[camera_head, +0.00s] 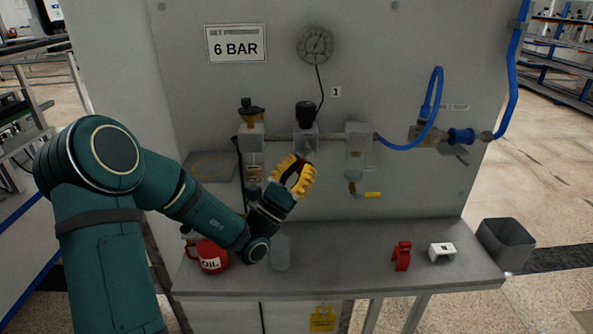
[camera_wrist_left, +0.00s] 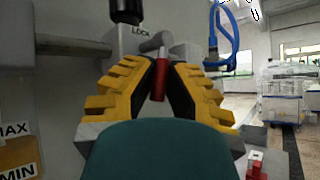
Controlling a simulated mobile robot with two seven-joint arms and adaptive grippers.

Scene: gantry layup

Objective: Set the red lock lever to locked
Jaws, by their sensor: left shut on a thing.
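The red lock lever (camera_wrist_left: 161,80) hangs down from a grey shaft just below the "LOCK" label in the left wrist view. It sits between the yellow fingers of my left gripper (camera_wrist_left: 158,72), which is shut on it. In the head view my left gripper (camera_head: 302,170) is at the middle unit of the panel, below the black knob (camera_head: 305,111). The fingers hide most of the lever there. My right gripper is not in view.
A round gauge (camera_head: 316,44) and a "6 BAR" sign (camera_head: 236,44) are on the panel. A valve with a yellow handle (camera_head: 372,195) is right of my gripper. The bench (camera_head: 340,276) holds a red oil can (camera_head: 212,256), a red part (camera_head: 402,256) and a white part (camera_head: 441,252).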

